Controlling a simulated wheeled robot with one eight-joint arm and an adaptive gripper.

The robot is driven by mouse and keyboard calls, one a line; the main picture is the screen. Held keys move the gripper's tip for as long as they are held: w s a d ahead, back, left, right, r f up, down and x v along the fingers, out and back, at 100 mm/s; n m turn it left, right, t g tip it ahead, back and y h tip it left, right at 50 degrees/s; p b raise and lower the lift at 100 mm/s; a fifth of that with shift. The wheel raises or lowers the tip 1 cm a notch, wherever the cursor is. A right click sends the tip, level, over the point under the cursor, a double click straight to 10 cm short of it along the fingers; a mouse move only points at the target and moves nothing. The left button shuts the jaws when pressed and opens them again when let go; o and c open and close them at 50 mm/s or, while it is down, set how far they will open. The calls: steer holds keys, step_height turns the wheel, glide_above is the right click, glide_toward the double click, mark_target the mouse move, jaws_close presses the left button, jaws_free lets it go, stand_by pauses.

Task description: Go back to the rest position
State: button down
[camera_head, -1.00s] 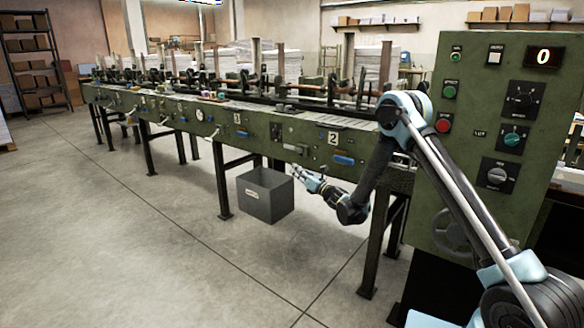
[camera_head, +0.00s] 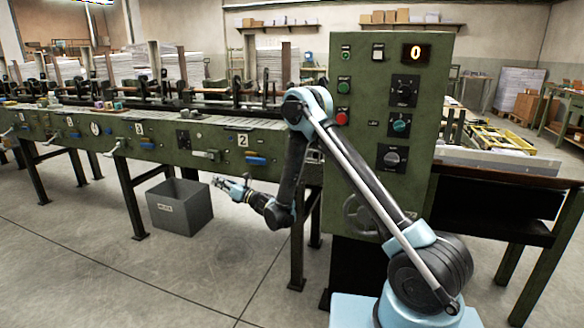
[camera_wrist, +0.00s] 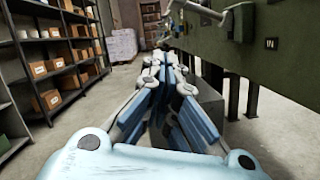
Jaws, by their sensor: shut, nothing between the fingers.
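My gripper (camera_head: 232,186) is shut and empty in the head view, at the end of my folded arm. It hangs low in front of the green machine, below its deck and to the right of the grey bin. In the wrist view my gripper (camera_wrist: 172,62) points forward with its fingers together and nothing between them. My upper arm rises to an elbow in front of the green control panel (camera_head: 347,150), hiding part of it.
The long green gathering machine (camera_head: 170,141) stands on dark legs behind my arm. A grey bin (camera_head: 182,214) sits on the floor under it. Concrete floor (camera_head: 90,265) is clear in front. In the wrist view, shelves with boxes (camera_wrist: 50,68) stand at left.

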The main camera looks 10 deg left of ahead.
steer(key=w+d+r+n+g+h, duration=0.1)
steer(key=w+d+r+n+h, duration=0.1)
steer(key=d+r+n, duration=0.9)
steer(key=s+d+r+n+h, duration=0.2)
steer(key=s+d, duration=0.1)
steer(key=d, duration=0.6)
steer(key=s+d+r+n+h, duration=0.2)
steer(key=d+n+h, duration=0.1)
steer(key=d, duration=0.6)
steer(key=s+d+r+n+h, duration=0.2)
steer(key=s+d, duration=0.1)
steer(key=d, duration=0.6)
steer(key=s+d+f+n+h, duration=0.2)
steer(key=s+d+f+h, duration=0.1)
steer(key=s+d, duration=0.5)
steer(key=s+d+f+n+g+h, duration=0.1)
steer(key=s+d+f+h, duration=0.3)
steer(key=s+d, duration=0.5)
steer(key=s+d+f+n+h, duration=0.4)
steer(key=s+d+f, duration=0.2)
steer(key=d, duration=1)
steer(key=s, duration=0.2)
steer(key=shift+s+d+f+g, duration=0.15)
steer(key=shift+s+d+g, duration=0.2)
steer(key=shift+g, duration=0.05)
steer(key=shift+w+f, duration=0.2)
steer(key=shift+w, duration=0.25)
